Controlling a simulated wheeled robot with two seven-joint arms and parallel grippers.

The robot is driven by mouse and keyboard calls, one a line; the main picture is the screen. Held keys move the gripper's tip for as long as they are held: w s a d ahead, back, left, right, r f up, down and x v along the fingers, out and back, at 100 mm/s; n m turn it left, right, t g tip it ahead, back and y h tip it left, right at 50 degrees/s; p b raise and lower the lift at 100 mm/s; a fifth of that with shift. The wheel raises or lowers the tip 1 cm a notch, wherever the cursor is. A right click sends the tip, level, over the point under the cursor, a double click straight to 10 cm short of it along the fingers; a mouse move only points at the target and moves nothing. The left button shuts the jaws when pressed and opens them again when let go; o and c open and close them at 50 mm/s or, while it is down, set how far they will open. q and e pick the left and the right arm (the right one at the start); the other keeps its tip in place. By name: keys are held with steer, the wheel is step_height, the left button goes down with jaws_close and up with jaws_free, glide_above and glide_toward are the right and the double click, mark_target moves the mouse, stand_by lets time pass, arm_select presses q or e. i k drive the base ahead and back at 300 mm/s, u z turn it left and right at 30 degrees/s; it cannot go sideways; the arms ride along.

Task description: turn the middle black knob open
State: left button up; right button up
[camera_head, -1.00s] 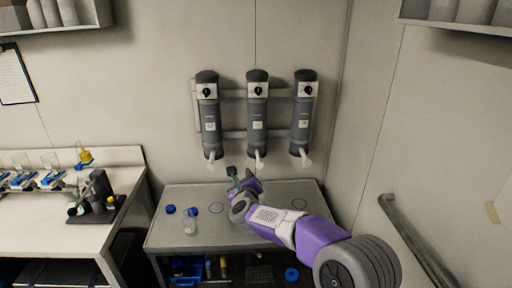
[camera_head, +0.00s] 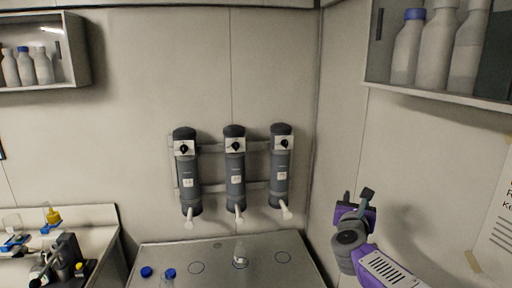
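The middle black knob (camera_head: 235,146) sits on a white plate near the top of the middle grey dispenser cylinder (camera_head: 236,178) on the back wall. Its pointer looks roughly upright, but it is too small to tell exactly. A pale spout (camera_head: 239,214) hangs at the cylinder's bottom. A small clear bottle (camera_head: 240,256) stands on the grey table below that spout. My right gripper (camera_head: 357,195) is raised at the right, well apart from the knob and lower than it. Its dark fingers are spread, with nothing seen between them. My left gripper is out of view.
Matching cylinders with a left knob (camera_head: 184,147) and a right knob (camera_head: 282,142) flank the middle one. Blue caps (camera_head: 146,272) and another clear bottle (camera_head: 167,282) are at the table's front left. A shelf with bottles (camera_head: 440,88) overhangs at upper right.

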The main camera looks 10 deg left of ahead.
mark_target(235, 145)
steer(key=i, duration=1.05)
steer(key=u, duration=1.1)
